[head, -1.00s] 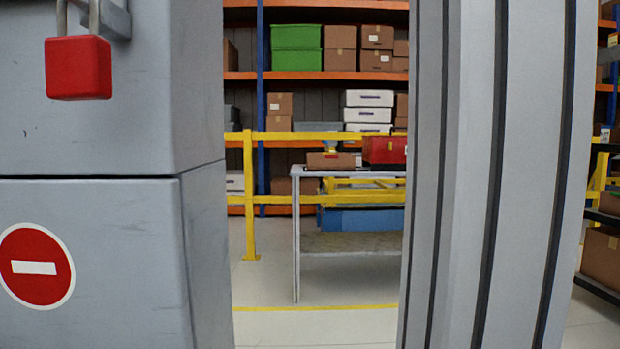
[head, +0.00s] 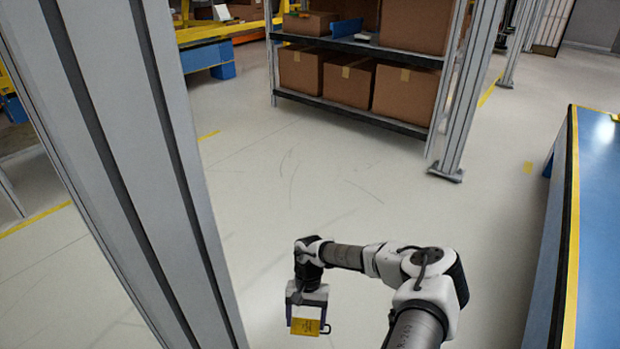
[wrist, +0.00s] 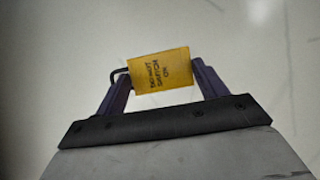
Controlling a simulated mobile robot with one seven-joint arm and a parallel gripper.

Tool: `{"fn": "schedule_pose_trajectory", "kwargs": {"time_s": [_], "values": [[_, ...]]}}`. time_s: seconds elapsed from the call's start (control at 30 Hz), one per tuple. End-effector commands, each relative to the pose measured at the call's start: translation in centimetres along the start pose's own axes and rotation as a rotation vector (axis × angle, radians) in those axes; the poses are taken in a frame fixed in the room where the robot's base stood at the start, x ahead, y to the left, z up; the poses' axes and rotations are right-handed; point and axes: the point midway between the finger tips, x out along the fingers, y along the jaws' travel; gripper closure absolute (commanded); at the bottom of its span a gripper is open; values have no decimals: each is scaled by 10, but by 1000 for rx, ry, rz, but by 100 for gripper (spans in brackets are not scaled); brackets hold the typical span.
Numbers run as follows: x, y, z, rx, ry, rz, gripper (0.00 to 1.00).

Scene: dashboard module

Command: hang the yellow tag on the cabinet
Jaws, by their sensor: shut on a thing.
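The yellow tag (head: 305,326) is held at the end of my arm in the head view, low in the picture above the floor. In the wrist view the yellow tag (wrist: 160,72) has dark printed text and lies between the two fingers of my gripper (wrist: 160,85), which is shut on it. A dark hook or loop sticks out on the tag's left side in the wrist view. In the head view my gripper (head: 307,310) hangs down just right of the grey post. The cabinet is not in either present view.
A grey upright post (head: 150,170) stands close on the left. A blue-topped table (head: 602,220) with a yellow edge is on the right. A shelf rack with cardboard boxes (head: 345,80) stands at the back. Open floor (head: 300,170) lies between them.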

Motion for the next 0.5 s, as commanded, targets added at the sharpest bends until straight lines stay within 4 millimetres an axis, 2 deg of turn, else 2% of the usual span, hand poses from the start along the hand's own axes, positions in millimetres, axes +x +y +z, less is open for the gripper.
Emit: {"fn": "schedule_pose_trajectory", "kwargs": {"time_s": [0.27,0.5], "values": [[-19,13,14,-95,10,51,53],[-42,12,25,-95,9,50,53]]}}
